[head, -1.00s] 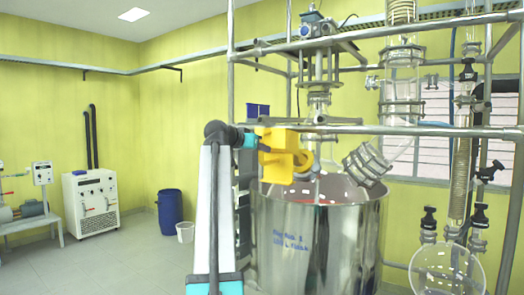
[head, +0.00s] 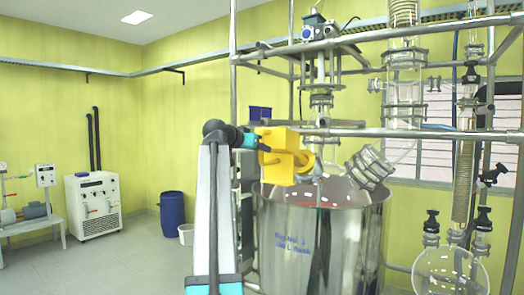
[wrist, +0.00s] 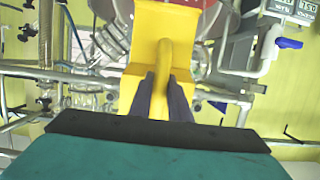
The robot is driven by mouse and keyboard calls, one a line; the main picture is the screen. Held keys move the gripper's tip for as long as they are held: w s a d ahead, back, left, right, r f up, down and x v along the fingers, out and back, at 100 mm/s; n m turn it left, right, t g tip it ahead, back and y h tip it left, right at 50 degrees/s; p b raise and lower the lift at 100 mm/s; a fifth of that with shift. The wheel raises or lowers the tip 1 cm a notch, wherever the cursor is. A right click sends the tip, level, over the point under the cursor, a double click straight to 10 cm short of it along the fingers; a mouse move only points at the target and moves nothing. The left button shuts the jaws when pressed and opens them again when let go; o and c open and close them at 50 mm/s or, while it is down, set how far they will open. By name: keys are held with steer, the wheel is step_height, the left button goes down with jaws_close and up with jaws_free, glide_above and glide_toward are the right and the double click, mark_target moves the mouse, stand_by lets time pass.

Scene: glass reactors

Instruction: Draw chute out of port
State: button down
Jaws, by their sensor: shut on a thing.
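The yellow chute (head: 279,155) is a blocky body with a round spout pointing right, in front of the glass reactor above the steel vessel (head: 318,240). Its spout end is beside a glass-and-metal neck (head: 316,172); I cannot tell whether it sits inside the port. My gripper (head: 256,142) is at the chute's left side, shut on it. In the wrist view my dark fingers (wrist: 164,98) close on the chute's narrow yellow handle (wrist: 163,68), with the wider chute body (wrist: 135,92) behind. The port opening itself is hidden.
Horizontal metal rails (head: 400,132) and upright posts (head: 233,60) frame the reactor close to the chute. A clamped, tilted glass neck (head: 369,167) stands just to its right. A round glass flask (head: 449,268) is at lower right. The floor (head: 110,262) at left is clear.

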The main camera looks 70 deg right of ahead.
steer(key=shift+w+a+r, duration=0.1)
steer(key=shift+a+r, duration=0.35)
stand_by(0.3)
steer(key=shift+a, duration=0.15)
stand_by(0.3)
steer(key=f+v, duration=0.1)
steer(key=v, duration=1.1)
steer(key=shift+a+f, duration=0.25)
stand_by(1.0)
stand_by(0.4)
